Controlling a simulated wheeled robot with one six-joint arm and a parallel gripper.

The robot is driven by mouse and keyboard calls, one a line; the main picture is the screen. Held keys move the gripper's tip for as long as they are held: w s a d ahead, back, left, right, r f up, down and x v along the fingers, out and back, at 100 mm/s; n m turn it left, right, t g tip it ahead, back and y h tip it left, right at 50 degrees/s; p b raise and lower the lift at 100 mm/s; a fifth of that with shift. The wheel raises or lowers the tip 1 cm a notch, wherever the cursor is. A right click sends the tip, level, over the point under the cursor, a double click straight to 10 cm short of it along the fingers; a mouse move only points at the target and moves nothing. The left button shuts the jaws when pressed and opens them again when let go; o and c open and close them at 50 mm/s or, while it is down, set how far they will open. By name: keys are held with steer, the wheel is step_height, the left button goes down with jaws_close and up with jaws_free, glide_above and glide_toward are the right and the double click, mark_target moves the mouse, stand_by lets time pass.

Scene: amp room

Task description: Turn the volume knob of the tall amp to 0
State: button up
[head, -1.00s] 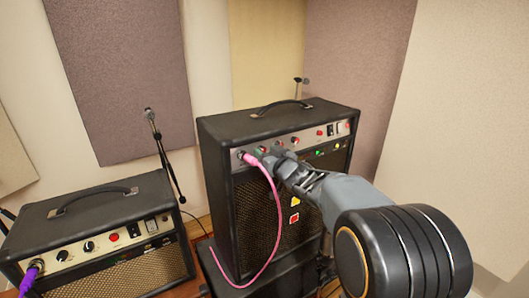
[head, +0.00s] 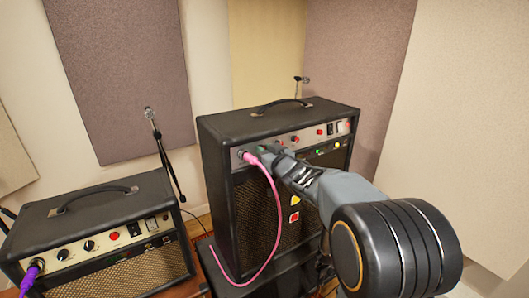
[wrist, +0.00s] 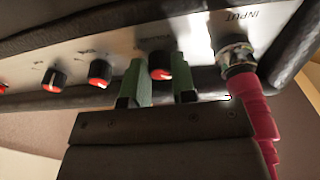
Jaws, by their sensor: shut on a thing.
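The tall amp (head: 222,185) stands right of centre in the head view, its control panel along the top front. In the wrist view my gripper (wrist: 160,72) has its two green fingers on either side of a black knob with a red cap (wrist: 160,65), the one beside the INPUT jack. The gripper is shut on this knob. A pale pointer mark shows on its cap; its label is partly hidden and I cannot read its setting. In the head view my gripper (head: 268,152) covers this knob.
A pink cable (head: 278,215) is plugged into the INPUT jack (wrist: 236,52), close beside my right finger in the wrist view. Two more red-capped knobs (wrist: 100,72) (wrist: 54,78) sit to the left. A smaller amp (head: 100,235) with a purple cable stands at left.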

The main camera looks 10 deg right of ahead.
steer(key=shift+n, duration=0.3)
steer(key=shift+w+d+r+n+g+y+b, duration=0.1)
steer(key=shift+n+g+y+b, duration=0.3)
steer(key=shift+n, duration=2.55)
steer(key=shift+s+d+n+g+y+b, duration=0.1)
steer(key=shift+n+g+y, duration=0.5)
steer(key=shift+n, duration=2.4)
steer(key=shift+w+d+r+n+g+y+b, duration=0.1)
steer(key=shift+n+g+y+b, duration=0.3)
steer(key=shift+n, duration=2.95)
steer(key=o, duration=0.9)
steer(key=shift+c, duration=0.2)
steer(key=shift+o, duration=0.3)
steer(key=shift+r, duration=0.1)
steer(key=shift+r, duration=0.15)
